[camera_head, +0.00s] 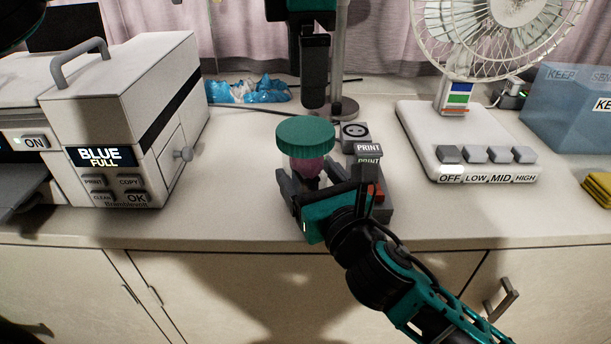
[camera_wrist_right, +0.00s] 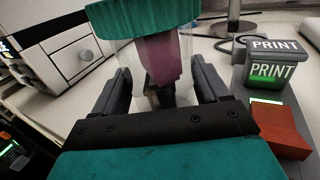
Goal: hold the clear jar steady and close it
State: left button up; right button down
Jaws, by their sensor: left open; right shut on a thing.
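The clear jar (camera_head: 306,168) stands upright near the counter's front, with something pinkish-purple inside. A wide teal lid (camera_head: 305,136) sits on top of it; I cannot tell whether it is tightened. My right gripper (camera_head: 308,184) is shut around the jar's lower body. In the right wrist view, its dark fingers flank the jar (camera_wrist_right: 185,72) on both sides, and the teal lid (camera_wrist_right: 140,16) is cut off by the top edge.
A grey device with PRINT labels (camera_head: 368,149) and a red part stands close right of the jar. A white printer (camera_head: 125,110) is at left, a fan (camera_head: 465,150) and blue bin (camera_head: 570,105) at right. Blue-white crumpled material (camera_head: 250,91) lies behind. Counter between printer and jar is clear.

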aim_at(306, 129)
pick_arm(q)
jog(key=n, duration=0.7)
jog(key=shift+f, duration=0.15)
jog(key=shift+f, duration=3.9)
jog(key=shift+c, duration=0.4)
jog(key=c, duration=0.8)
jog(key=shift+m, duration=0.8)
jog(key=shift+c, duration=0.3)
jog(key=o, duration=0.9)
jog(key=shift+o, duration=0.2)
